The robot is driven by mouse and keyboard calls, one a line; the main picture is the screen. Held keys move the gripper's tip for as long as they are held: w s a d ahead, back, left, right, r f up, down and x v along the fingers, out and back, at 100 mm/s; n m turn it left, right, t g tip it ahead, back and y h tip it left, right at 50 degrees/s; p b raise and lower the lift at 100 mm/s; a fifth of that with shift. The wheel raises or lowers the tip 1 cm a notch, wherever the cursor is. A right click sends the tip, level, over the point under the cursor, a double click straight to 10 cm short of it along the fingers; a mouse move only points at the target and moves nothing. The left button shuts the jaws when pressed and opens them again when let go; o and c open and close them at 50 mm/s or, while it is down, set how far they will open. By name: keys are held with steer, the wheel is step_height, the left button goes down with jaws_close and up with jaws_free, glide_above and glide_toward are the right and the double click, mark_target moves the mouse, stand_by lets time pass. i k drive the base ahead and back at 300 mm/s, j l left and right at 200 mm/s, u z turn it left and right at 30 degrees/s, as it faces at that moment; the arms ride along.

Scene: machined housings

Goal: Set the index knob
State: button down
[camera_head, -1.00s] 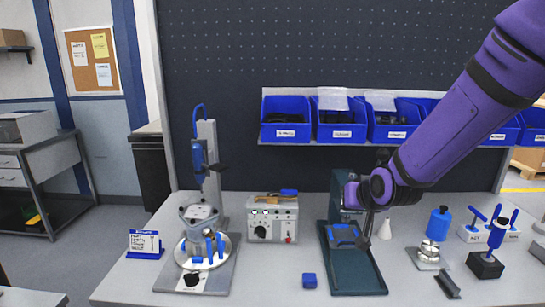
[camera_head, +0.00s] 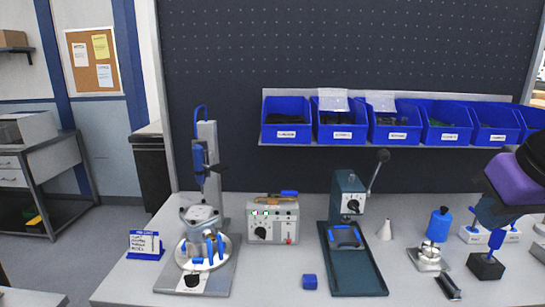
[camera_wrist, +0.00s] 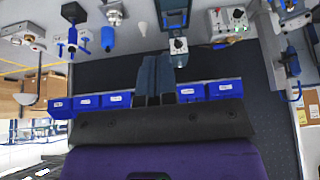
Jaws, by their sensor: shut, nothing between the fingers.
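Three black knobs show, and I cannot read which is the index knob. One (camera_head: 192,279) is low on the front of the left fixture (camera_head: 222,272), below its round plate with blue pins. One (camera_head: 260,232) is on the grey control box (camera_head: 286,217). One (camera_head: 353,204) is on a pale dial on the green press (camera_head: 347,184); that dial also shows in the wrist view (camera_wrist: 178,45). My gripper (camera_wrist: 154,60) is shut and empty in the wrist view, clear of the knobs. In the head view my arm is at the right edge, its fingers not clearly distinguishable.
The press lever (camera_head: 377,170) sticks up to the right. Blue bins (camera_head: 341,120) hang behind. The front middle bench is mostly clear.

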mark_target(192, 280)
steer(key=k+u, duration=0.15)
steer(key=u, duration=0.8)
steer(key=i+l, duration=0.1)
steer(key=i+j+u, duration=0.3)
steer(key=j, duration=0.2)
steer(key=i+j+u, duration=0.35)
steer(key=j, duration=0.1)
